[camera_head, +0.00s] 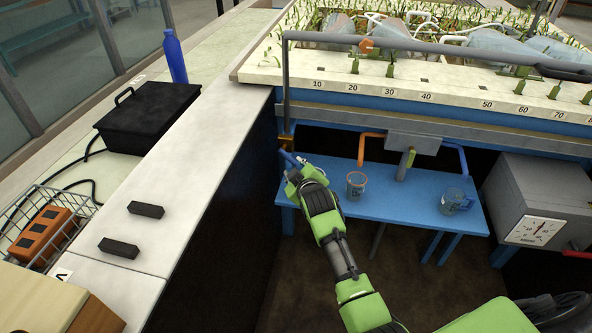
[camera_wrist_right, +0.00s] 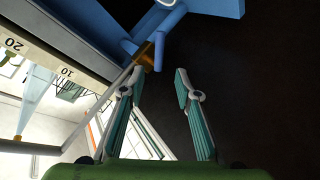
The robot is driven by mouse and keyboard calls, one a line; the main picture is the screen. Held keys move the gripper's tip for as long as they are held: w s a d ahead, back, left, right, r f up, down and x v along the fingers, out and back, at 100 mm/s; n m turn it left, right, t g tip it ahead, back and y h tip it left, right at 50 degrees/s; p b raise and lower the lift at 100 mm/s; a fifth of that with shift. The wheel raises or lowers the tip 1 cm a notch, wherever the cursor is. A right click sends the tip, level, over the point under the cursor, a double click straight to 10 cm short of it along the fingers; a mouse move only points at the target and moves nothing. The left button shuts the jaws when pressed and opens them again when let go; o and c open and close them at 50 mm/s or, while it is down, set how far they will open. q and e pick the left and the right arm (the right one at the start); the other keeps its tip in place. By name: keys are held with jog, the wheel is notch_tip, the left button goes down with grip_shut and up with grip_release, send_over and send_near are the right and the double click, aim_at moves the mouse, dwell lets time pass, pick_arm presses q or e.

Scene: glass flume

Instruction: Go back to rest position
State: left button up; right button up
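My right arm reaches up from the bottom of the head view. Its gripper (camera_head: 293,168) is beside a blue handle (camera_head: 287,158) on a brass fitting (camera_head: 286,143) at the left end of the flume. In the right wrist view, the two fingers (camera_wrist_right: 158,80) are apart with nothing between them. The blue handle (camera_wrist_right: 150,28) and brass fitting (camera_wrist_right: 145,55) are just past the tips, close to the left finger. I cannot tell whether they touch. My left gripper is not in view.
Below the flume (camera_head: 360,86), a blue bench (camera_head: 410,203) holds a glass beaker (camera_head: 356,186) and a glass mug (camera_head: 453,201). A grey box with a dial (camera_head: 535,200) stands at right. A pale counter (camera_head: 185,200) with a dark side panel lies left of my arm.

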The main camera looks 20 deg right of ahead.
jog(key=shift+s+r, duration=0.1)
jog(key=shift+s, duration=0.2)
jog(key=s+a+f+g+y, duration=0.1)
jog(key=s+a+f+g, duration=0.1)
jog(key=s+f, duration=0.8)
jog(key=s+a+f+m+g, duration=0.15)
jog(key=s+f, duration=0.45)
jog(key=f, duration=0.7)
jog(key=s+a+f+g+y, duration=0.1)
jog(key=s+a+f+g, duration=0.15)
jog(key=s+f, duration=0.75)
jog(key=s+f+g, duration=0.2)
jog(key=s+f, duration=0.3)
jog(key=s, duration=0.7)
jog(key=s+d+f+m+g, duration=0.1)
jog(key=s+f, duration=0.5)
jog(key=s, duration=0.6)
jog(key=s+d+f+m+g, duration=0.1)
jog(key=s+f+g, duration=0.2)
jog(key=s, duration=0.9)
notch_tip(320, 180, down, 3)
jog(key=shift+d+r, duration=0.1)
jog(key=shift+d, duration=0.15)
